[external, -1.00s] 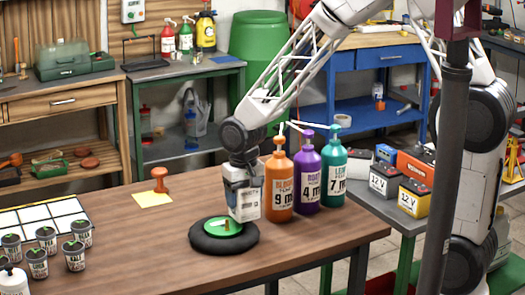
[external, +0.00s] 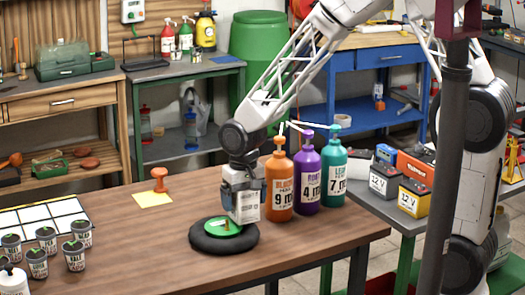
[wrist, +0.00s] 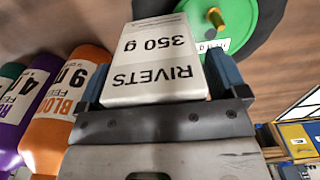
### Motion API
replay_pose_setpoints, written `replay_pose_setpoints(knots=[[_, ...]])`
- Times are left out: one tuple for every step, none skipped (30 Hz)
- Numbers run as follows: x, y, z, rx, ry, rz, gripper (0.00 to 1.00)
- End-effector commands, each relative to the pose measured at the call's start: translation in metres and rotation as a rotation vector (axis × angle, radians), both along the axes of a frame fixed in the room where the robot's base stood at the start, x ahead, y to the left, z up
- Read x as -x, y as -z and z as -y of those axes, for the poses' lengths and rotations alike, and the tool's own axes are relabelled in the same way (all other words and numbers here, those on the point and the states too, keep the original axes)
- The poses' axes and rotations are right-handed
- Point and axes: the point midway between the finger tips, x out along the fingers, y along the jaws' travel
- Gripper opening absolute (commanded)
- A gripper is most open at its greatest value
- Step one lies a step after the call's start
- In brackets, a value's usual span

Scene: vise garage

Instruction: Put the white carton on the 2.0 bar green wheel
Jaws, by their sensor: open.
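The white carton (wrist: 155,60), labelled RIVETS 350 g, sits between the two fingers of my gripper (wrist: 160,82) in the wrist view. My gripper is open around it. In the external view the carton (external: 246,208) stands upright just under my gripper (external: 241,190), at the right back part of the green wheel (external: 222,227). The wheel has a black tyre and lies flat on the wooden table. It also shows in the wrist view (wrist: 240,20), partly hidden by the carton. Whether the carton's base rests fully on the wheel cannot be told.
Orange (external: 279,185), purple (external: 308,175) and teal (external: 333,175) pump bottles stand close to the right of my gripper. An orange stamp-like object (external: 159,180) stands on a yellow note at the back. Several small pots stand at the left. The table's middle is clear.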

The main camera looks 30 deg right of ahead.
Motion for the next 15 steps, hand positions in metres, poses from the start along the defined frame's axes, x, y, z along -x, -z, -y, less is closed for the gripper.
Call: replay_pose_setpoints(knots=[[0.0, -0.001, 0.0, 0.0, 0.0, 0.0, 0.91], [0.0, -0.002, 0.0, 0.0, 0.0, 0.001, 0.91], [0.0, -0.004, 0.0, 0.0, 0.0, 0.001, 0.91], [0.0, -0.005, 0.0, 0.0, 0.0, 0.001, 0.91], [0.0, -0.007, 0.0, 0.0, 0.0, 0.001, 0.91], [0.0, -0.01, 0.0, 0.0, 0.0, 0.001, 0.91], [0.0, -0.013, 0.0, -0.001, 0.0, 0.001, 0.91], [0.0, -0.016, 0.0, -0.001, 0.0, 0.002, 0.91], [0.0, -0.02, 0.0, -0.001, 0.0, 0.003, 0.91], [0.0, -0.024, 0.0, -0.001, 0.0, 0.003, 0.91], [0.0, -0.027, 0.0, -0.001, 0.0, 0.002, 0.91], [0.0, -0.033, 0.0, -0.001, 0.0, 0.002, 0.91], [-0.001, -0.037, 0.0, -0.001, 0.0, 0.002, 0.91], [-0.001, -0.041, 0.0, -0.001, 0.0, 0.003, 0.91], [-0.001, -0.048, 0.0, -0.001, 0.0, 0.003, 0.91]])
